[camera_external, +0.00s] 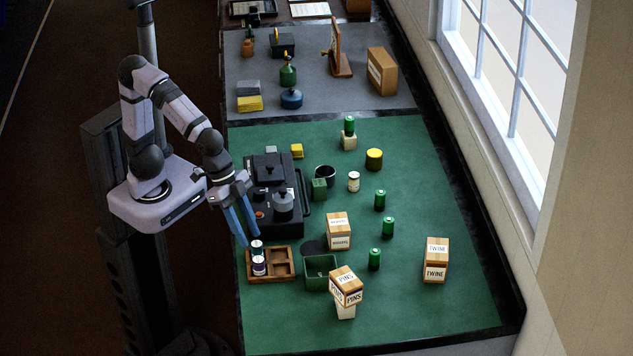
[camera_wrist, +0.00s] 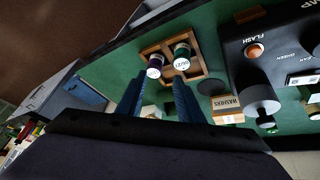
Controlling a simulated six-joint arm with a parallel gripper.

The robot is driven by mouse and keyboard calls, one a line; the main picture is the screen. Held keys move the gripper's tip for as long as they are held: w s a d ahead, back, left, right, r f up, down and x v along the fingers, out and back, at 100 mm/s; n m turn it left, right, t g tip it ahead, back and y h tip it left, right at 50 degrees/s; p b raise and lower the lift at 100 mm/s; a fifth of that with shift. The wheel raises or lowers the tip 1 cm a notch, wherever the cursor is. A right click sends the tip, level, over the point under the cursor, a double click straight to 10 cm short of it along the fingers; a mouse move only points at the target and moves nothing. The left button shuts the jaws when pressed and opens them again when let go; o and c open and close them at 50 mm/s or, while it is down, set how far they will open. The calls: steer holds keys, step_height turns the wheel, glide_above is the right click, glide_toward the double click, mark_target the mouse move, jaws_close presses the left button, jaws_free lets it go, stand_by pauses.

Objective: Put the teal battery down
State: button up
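A teal battery (camera_external: 257,247) with a pale label stands upright in a compartment of the wooden tray (camera_external: 294,263). It also shows in the wrist view (camera_wrist: 182,56), where its label faces the camera. A purple battery (camera_external: 259,267) stands beside it in the same tray, and it shows in the wrist view (camera_wrist: 154,67) left of the teal one. My gripper (camera_external: 249,241) has its blue fingers apart just above and behind the tray. In the wrist view the gap between the fingertips (camera_wrist: 158,80) is empty, and both batteries are beyond them.
A black device (camera_external: 270,200) with knobs stands close behind the tray. A green bin (camera_external: 321,273), the washers box (camera_external: 339,231) and the pins box (camera_external: 346,288) stand to the tray's right. Several green cylinders, one at the front (camera_external: 375,260), stand farther right. The mat's right front is mostly clear.

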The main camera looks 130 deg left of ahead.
mark_target(256, 244)
steer(key=shift+g+y, duration=0.4)
steer(key=shift+w+a+f+p, duration=0.15)
steer(key=shift+a+f, duration=0.35)
steer(key=shift+f, duration=0.65)
steer(key=shift+a+f+p, duration=0.2)
steer(key=shift+a+f, duration=0.35)
steer(key=shift+f, duration=0.65)
steer(key=shift+w+a+f+p, duration=0.15)
steer(key=shift+a+f, duration=0.35)
steer(key=shift+f, duration=0.65)
steer(key=shift+s, duration=0.1)
jaws_close()
